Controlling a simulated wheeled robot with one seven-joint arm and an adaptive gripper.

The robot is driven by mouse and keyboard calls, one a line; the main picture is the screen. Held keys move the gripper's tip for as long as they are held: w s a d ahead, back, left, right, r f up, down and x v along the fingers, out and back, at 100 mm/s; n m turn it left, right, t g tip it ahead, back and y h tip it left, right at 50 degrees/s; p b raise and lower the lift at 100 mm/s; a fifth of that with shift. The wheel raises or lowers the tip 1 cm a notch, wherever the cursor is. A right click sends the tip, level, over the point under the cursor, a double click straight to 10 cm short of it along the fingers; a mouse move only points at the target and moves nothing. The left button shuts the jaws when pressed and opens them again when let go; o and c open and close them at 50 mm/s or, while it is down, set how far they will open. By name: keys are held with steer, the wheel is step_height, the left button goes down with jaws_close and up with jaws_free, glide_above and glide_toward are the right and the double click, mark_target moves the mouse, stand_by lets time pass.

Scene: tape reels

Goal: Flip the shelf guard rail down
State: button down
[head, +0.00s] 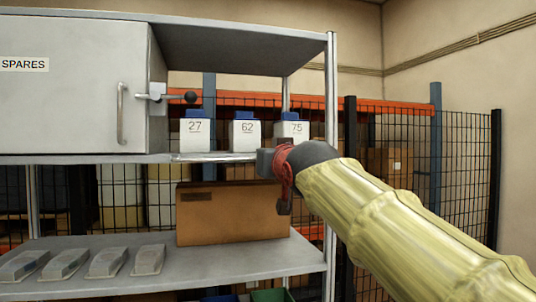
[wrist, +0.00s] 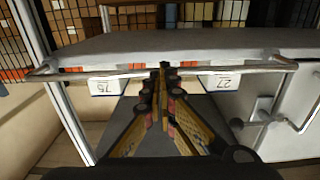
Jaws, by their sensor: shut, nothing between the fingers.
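The guard rail (head: 215,157) is a thin metal bar along the front edge of the middle shelf. It lies low, about level with the shelf edge, below the number labels. In the wrist view, which is upside down, the rail (wrist: 105,75) spans most of the width with bent ends. My gripper (wrist: 163,69) is shut and empty, its tips overlapping the middle of the rail; I cannot tell whether they touch. In the head view my gripper (head: 272,163) is at the shelf's front edge, near the right end, and hides part of the rail.
White reel boxes 27 (head: 194,132), 62 (head: 244,133) and 75 (head: 291,130) stand behind the rail. A grey SPARES cabinet (head: 70,95) with a handle and latch is at left. A brown box (head: 232,214) and several grey items sit on the shelf below. A post (head: 330,150) stands at right.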

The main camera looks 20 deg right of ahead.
steer(key=shift+w+f+b, duration=0.1)
steer(key=shift+f+b, duration=0.35)
steer(key=shift+f, duration=0.35)
stand_by(1.0)
